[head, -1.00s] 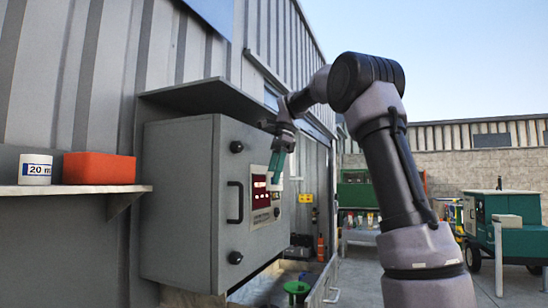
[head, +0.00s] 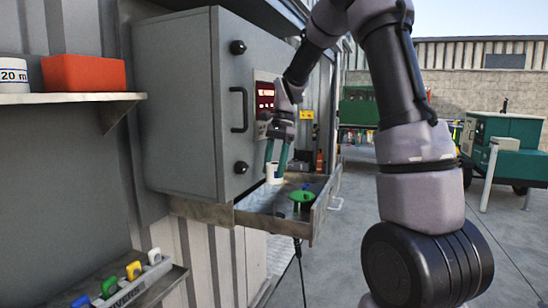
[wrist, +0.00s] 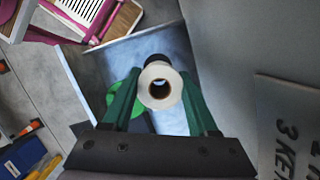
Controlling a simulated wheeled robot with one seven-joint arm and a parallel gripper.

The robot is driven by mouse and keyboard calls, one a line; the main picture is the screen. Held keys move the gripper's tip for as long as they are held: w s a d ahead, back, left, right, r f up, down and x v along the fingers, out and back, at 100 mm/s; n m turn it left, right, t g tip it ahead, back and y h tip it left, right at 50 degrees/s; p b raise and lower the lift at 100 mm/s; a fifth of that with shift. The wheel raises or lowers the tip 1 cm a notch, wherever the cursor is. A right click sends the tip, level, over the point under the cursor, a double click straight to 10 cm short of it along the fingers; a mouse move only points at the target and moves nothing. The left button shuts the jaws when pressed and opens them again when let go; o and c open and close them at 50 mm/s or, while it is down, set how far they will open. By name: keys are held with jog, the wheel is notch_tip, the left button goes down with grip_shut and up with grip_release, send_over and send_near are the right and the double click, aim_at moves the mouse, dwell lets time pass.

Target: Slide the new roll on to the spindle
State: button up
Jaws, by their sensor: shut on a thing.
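My gripper (head: 280,155) has green fingers and points down in front of the grey cabinet. It is shut on a white paper roll (head: 274,174). In the wrist view the roll (wrist: 160,85) sits between the fingertips, its open brown core facing the camera. A dark round shape (wrist: 157,60) shows just beyond the roll's edge; I cannot tell whether it is the spindle. In the head view the roll is over or in front of the open metal tray (head: 318,217), apart from the cabinet face as far as I can tell. I cannot make out the spindle clearly.
The grey cabinet (head: 175,110) has a red-lit display (head: 265,95) and a black handle (head: 238,110). A green funnel-like thing (head: 302,197) stands in the tray near the roll. Left are a shelf (head: 60,98) with an orange box (head: 83,73) and a lower rack (head: 140,290).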

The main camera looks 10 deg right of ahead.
jog(key=shift+f, duration=3.1)
jog(key=shift+f, duration=0.1)
jog(key=shift+f, duration=0.55)
jog(key=shift+f, duration=0.15)
jog(key=shift+f, duration=0.5)
jog(key=shift+f, duration=0.65)
jog(key=shift+f, duration=0.1)
jog(key=shift+f, duration=0.4)
